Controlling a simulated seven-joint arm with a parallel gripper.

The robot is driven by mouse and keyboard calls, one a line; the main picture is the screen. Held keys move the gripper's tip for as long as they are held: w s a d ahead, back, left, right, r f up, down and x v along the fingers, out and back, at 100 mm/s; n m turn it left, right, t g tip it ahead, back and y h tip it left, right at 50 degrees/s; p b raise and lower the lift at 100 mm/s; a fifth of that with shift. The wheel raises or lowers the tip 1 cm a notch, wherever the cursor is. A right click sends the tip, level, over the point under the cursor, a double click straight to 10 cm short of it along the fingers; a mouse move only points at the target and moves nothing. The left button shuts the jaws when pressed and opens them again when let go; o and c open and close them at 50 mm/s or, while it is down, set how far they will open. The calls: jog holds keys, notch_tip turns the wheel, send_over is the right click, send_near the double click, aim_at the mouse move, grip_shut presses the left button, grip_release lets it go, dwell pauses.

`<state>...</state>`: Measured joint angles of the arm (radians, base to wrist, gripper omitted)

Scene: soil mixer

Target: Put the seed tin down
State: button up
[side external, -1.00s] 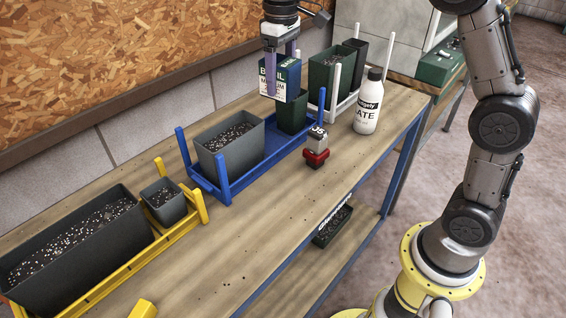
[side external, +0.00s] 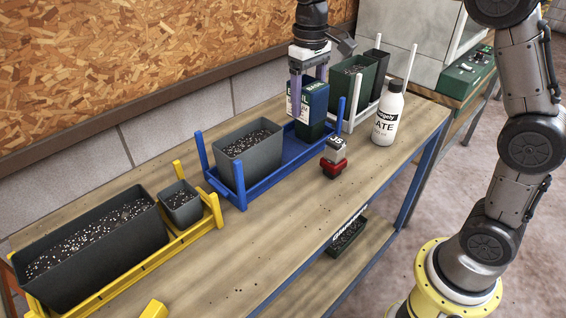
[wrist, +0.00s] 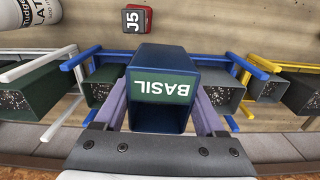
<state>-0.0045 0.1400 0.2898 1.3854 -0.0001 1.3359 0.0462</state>
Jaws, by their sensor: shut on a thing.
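The seed tin is a dark blue and green box labelled BASIL, seen in the side view (side external: 316,100) and large in the middle of the wrist view (wrist: 163,62). My gripper (side external: 308,94) is shut on it, with a purple finger on either side; the fingers also flank it in the wrist view (wrist: 160,105). In the side view the tin is over the right end of the blue rack (side external: 272,178), in front of the dark green pot (side external: 312,131) and partly hiding it. I cannot tell whether they touch.
A grey pot of soil (side external: 250,152) stands in the blue rack. A red and grey block (side external: 333,162) and a white bottle (side external: 388,117) stand to the right. The yellow rack (side external: 215,208) is at left. Bare bench (side external: 270,235) lies in front.

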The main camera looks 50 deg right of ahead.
jog(key=s+a+f, duration=0.1)
jog(key=s+f, duration=0.1)
jog(key=s, duration=0.7)
jog(key=s+a+f, duration=0.1)
jog(key=s+f, duration=0.2)
jog(key=s, duration=0.5)
jog(key=w+f, duration=0.2)
jog(key=w, duration=0.2)
jog(key=w+a+f, duration=0.1)
jog(key=w+f, duration=0.2)
jog(key=w, duration=0.1)
jog(key=w+a+f, duration=0.1)
jog(key=w+f, duration=0.2)
jog(key=w, duration=0.1)
jog(key=shift+w+a+f, duration=0.1)
jog(key=shift+w, duration=0.25)
jog(key=shift+w+f, duration=0.15)
jog(key=shift+f, duration=0.8)
jog(key=shift+w+f, duration=0.15)
jog(key=shift+f, duration=0.75)
jog(key=o, duration=1.4)
jog(key=shift+f, duration=0.15)
